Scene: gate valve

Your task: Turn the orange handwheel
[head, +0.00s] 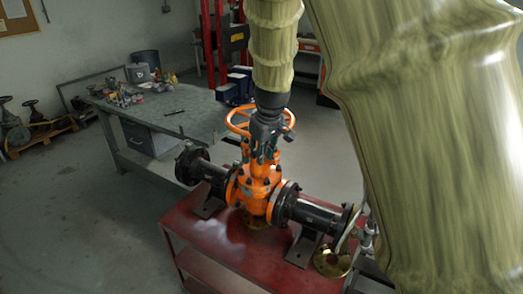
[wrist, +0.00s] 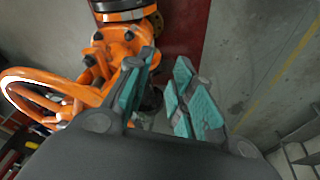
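The orange handwheel (head: 233,113) sits on top of the orange gate valve (head: 258,188), partly hidden behind my gripper (head: 266,145) in the head view. In the wrist view the handwheel (wrist: 22,78) shows at the left, its rim curving outside the left finger. The orange valve body (wrist: 118,45) lies beyond the fingertips. No part of the rim shows clearly between the pads. I cannot tell whether the left finger touches the wheel.
Black flanged pipes (head: 308,210) run from both sides of the valve, which stands on a red table (head: 205,240). A brass flange (head: 332,262) lies at its right. A grey workbench (head: 170,108) with small items stands behind at the left. Open floor (head: 80,220) is at the left.

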